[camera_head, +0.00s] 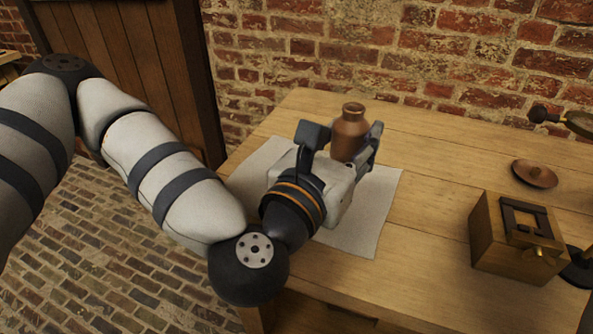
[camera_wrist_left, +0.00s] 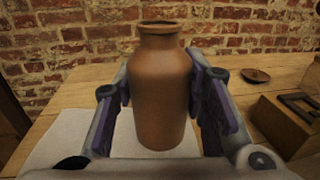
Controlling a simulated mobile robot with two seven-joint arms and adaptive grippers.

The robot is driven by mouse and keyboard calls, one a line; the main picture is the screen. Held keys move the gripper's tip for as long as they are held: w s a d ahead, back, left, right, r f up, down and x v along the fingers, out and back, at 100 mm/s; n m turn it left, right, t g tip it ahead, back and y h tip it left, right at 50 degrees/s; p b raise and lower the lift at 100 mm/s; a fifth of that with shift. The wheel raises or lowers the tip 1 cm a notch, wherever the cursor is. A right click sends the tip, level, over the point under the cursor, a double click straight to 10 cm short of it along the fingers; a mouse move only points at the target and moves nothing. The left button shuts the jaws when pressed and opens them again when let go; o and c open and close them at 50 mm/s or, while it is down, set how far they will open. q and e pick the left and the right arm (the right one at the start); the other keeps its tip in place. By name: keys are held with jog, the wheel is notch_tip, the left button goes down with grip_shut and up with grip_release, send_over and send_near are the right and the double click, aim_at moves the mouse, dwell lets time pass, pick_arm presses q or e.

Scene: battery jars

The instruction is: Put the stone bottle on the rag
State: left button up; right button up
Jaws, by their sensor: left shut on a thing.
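The stone bottle (camera_head: 350,132) is brown with a short neck and round mouth. It stands upright between the fingers of my left gripper (camera_head: 343,148), which is shut on it. In the left wrist view the bottle (camera_wrist_left: 162,90) fills the middle, with a finger pad on each side. The rag (camera_head: 375,215) is a pale grey-white cloth lying flat on the table, under my gripper and the bottle. The bottle's base is hidden in the head view, so I cannot tell whether it touches the rag. My right gripper is not in view.
The wooden table (camera_head: 430,150) stands against a brick wall. A small brown dish or lid (camera_head: 535,174) lies at the right. A wooden box with a brass fitting (camera_head: 515,240) stands in front of it. A dark-and-brass object (camera_head: 575,122) is at the right edge.

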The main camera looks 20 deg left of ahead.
pick_arm(q)
jog(key=w+a+f, duration=0.4)
jog(key=a+f, duration=0.1)
jog(key=w+a+f+b, duration=0.1)
jog(key=w+a+f, duration=0.1)
jog(key=f, duration=0.1)
jog(key=shift+w+a+f, duration=0.1)
jog(key=shift+w+a, duration=0.05)
jog(key=shift+w, duration=0.2)
jog(key=f, duration=0.3)
jog(key=shift+w+a+f, duration=0.2)
jog(key=shift+f, duration=0.2)
jog(key=shift+r, duration=0.15)
jog(key=shift+s+f+b, duration=0.15)
jog(key=shift+f+b, duration=0.5)
jog(key=shift+f, duration=0.1)
grip_shut()
jog(key=o, duration=1.3)
grip_release()
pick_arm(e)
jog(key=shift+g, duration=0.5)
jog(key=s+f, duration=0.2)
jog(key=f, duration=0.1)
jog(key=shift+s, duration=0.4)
